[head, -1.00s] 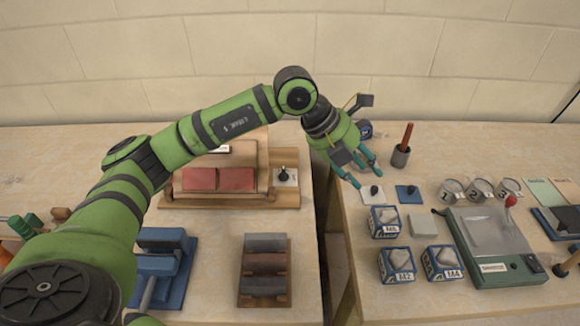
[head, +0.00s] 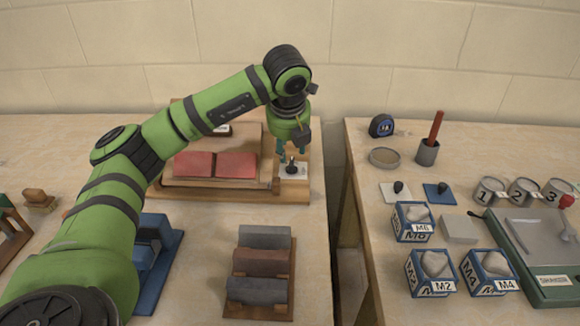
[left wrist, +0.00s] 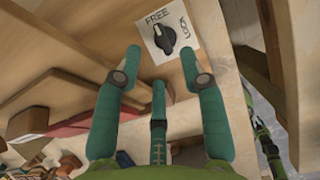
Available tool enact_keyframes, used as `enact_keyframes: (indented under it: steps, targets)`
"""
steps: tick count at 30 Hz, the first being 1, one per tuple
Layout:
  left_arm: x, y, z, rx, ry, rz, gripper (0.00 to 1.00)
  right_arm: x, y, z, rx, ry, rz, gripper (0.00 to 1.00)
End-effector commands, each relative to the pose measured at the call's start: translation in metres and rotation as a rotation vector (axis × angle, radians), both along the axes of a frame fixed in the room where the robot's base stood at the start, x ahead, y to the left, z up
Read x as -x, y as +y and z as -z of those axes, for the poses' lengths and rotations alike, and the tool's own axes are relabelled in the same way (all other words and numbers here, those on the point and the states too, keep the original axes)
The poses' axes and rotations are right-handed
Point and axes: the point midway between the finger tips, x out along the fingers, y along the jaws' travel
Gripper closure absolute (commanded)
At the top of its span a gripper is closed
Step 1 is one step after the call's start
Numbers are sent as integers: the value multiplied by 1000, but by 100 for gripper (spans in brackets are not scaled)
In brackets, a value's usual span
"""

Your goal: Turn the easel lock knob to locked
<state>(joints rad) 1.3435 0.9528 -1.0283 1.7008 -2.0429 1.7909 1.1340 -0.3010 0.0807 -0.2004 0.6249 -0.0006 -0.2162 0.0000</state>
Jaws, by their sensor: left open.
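The easel lock knob (head: 291,167) is a small black knob on a white plate, on the right side of the wooden easel (head: 165,191). In the left wrist view the knob (left wrist: 165,38) sits between the printed words FREE, above it, and LOCK, to its right. A light mark on the knob appears on the side toward FREE. My left gripper (head: 292,151) is just above the knob, pointing down. In the wrist view its green fingers (left wrist: 162,55) are spread and empty, with the knob beyond and between the two front tips. My right gripper does not show.
A rack of dark blocks (head: 261,270) stands in front. A gap (head: 345,250) separates this table from the right one, which holds blue boxes (head: 413,222), cups and a scale (head: 540,240).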

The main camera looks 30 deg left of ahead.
Motion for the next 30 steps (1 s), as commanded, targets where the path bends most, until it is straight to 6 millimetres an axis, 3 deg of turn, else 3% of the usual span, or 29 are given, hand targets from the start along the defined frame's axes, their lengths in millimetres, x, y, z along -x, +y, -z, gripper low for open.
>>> enact_keyframes:
  steps: [10, 22, 25, 30]
  targets:
    - [-15, 10, 45, 0, 4, -1, 59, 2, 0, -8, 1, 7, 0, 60]
    - [-19, 12, 54, 0, 0, 1, 59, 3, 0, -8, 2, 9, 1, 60]
    - [-19, 12, 54, 0, 0, 1, 99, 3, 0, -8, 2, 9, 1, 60]
    - [-19, 12, 54, 0, -1, 1, 100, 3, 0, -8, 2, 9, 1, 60]
